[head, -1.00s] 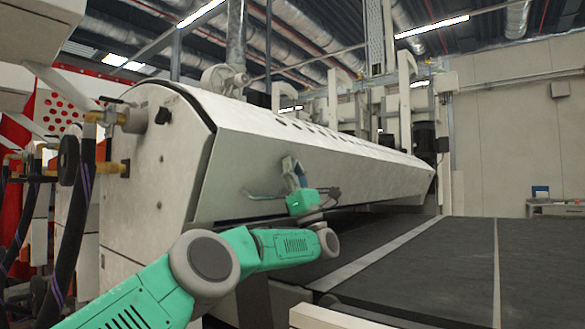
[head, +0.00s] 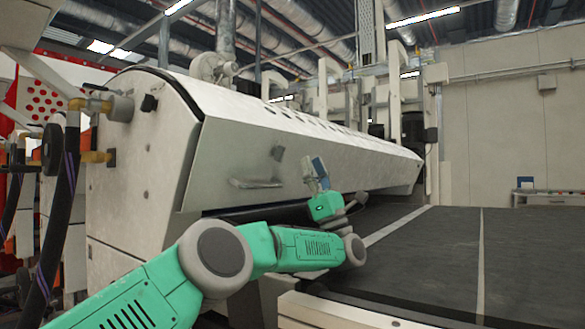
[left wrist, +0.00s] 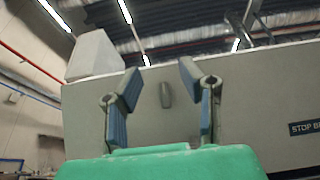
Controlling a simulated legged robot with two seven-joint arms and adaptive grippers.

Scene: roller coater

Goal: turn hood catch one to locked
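A small dark grey catch (head: 278,153) sits on the sloping front panel of the pale hood (head: 340,150) in the head view. A grey catch (left wrist: 166,95), apparently the same one, stands upright on the panel in the left wrist view. My left gripper (head: 314,170) is to the right of the catch and slightly lower in the head view, apart from it. In the left wrist view my left gripper (left wrist: 160,85) is open, with its blue-padded fingers either side of the catch in the picture. Nothing is held. My right gripper is not in view.
A grey bar handle (head: 257,183) is on the hood's panel, left of my gripper. A dark conveyor bed (head: 430,255) lies below and right. Hoses and pipe fittings (head: 70,160) hang at the left. Space in front of the panel is open.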

